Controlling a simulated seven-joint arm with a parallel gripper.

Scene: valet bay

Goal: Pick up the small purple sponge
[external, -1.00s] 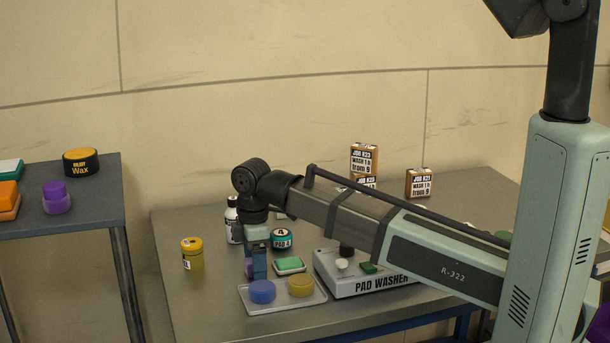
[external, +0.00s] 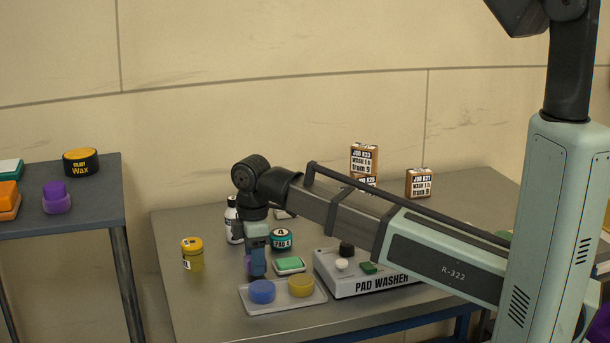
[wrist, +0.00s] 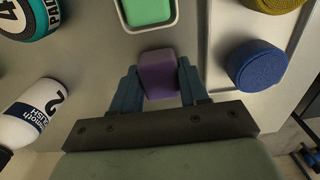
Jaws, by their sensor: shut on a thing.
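The small purple sponge (wrist: 159,73) is between the two fingers of my gripper (wrist: 160,85) in the wrist view. The fingers press on its left and right sides, and the gripper is shut on it. In the external view my gripper (external: 256,264) points down over the table, behind the tray with the blue and yellow pads. There the sponge (external: 248,264) shows only as a sliver of purple at the finger's left edge. Whether it touches the table is hard to tell.
A tray (external: 285,308) with a blue pad (external: 262,291) and a yellow pad (external: 301,286) stands in front. A green sponge in a dish (external: 290,265), a teal pad jar (external: 281,240), a white bottle (external: 233,222) and the pad washer (external: 365,283) are close by. A yellow can (external: 192,254) stands left.

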